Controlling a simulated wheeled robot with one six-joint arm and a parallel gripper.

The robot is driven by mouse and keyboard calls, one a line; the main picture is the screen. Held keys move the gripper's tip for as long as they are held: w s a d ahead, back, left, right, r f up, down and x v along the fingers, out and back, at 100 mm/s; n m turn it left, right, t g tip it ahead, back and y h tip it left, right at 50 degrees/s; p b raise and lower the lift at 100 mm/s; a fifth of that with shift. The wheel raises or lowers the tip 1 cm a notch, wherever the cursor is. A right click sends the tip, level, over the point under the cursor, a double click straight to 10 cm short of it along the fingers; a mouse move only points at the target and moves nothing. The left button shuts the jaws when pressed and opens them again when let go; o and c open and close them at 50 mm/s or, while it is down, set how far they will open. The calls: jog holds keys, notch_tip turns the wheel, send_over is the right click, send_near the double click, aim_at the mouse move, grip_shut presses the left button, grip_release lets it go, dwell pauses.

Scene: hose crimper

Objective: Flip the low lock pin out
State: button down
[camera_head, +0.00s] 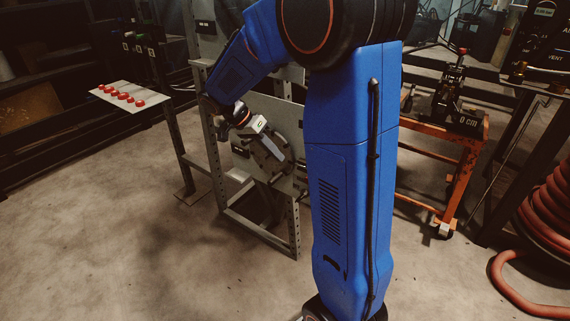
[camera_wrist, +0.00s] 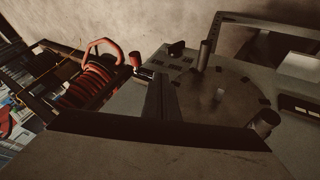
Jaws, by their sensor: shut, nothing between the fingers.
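In the wrist view my gripper (camera_wrist: 160,84) points up the picture, its dark fingers together with nothing between them. Its tips are beside the left part of a round grey plate (camera_wrist: 222,100) on the machine panel. One short post (camera_wrist: 203,56) stands at the plate's upper edge, and another stubby post (camera_wrist: 265,123) at its lower right. A black knob (camera_wrist: 176,48) sits above the plate. I cannot tell which part is the low lock pin. In the head view my gripper (camera_head: 277,150) is in front of the panel, small and dark; contact is unclear.
A grey metal frame (camera_head: 226,215) carries the panel. A shelf with several red buttons (camera_head: 125,97) is at left. An orange cart (camera_head: 457,183) stands at right, beyond my arm. A red hose coil (camera_head: 545,220) is far right. The floor at front left is clear.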

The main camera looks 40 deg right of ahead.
jog(key=shift+v, duration=1.4)
jog(key=s+a+n+t+y, duration=0.2)
jog(key=s+n, duration=0.3)
jog(key=s, duration=0.3)
jog(key=s+a+r+n+t+y, duration=0.1)
jog(key=s+a+n+t+y, duration=0.1)
jog(key=s+a+n, duration=0.3)
jog(key=s+a+r+n+t+y, duration=0.1)
jog(key=s+a+n+t, duration=0.3)
jog(key=s, duration=0.7)
jog(key=shift+s+n+t+y, duration=0.2)
jog(key=shift+n+t+y, duration=0.1)
jog(key=shift+n+y, duration=0.35)
